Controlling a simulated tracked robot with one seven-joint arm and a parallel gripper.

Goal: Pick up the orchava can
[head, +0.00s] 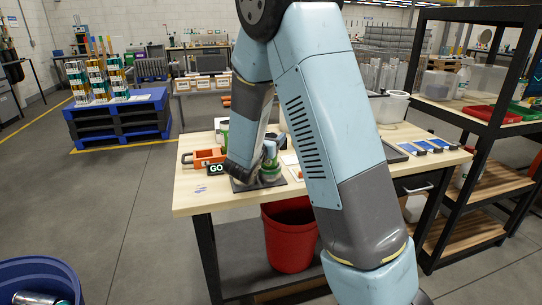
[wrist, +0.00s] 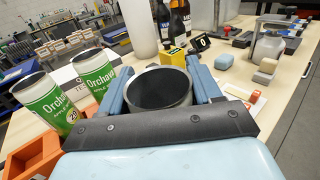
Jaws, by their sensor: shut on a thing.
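My gripper (head: 268,158) is low over the workbench in the head view, partly hidden by my own arm. It is shut on an open-topped can (wrist: 158,88), which stands upright between the two blue fingers in the wrist view. Only its rim and dark inside show there; its label is hidden. In the head view a little green shows at the jaws, just above a dark plate (head: 244,186). Two more cans, a nearer one (wrist: 42,104) and another (wrist: 96,72), stand left of the gripper, white and green with lettering starting "Orcha".
An orange tray (head: 205,157) and a GO sign (head: 216,169) are left of the gripper on the bench. Bottles (wrist: 178,20), a yellow block (wrist: 173,57) and a blue block (wrist: 224,62) stand beyond. A red bin (head: 289,235) is below the bench.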

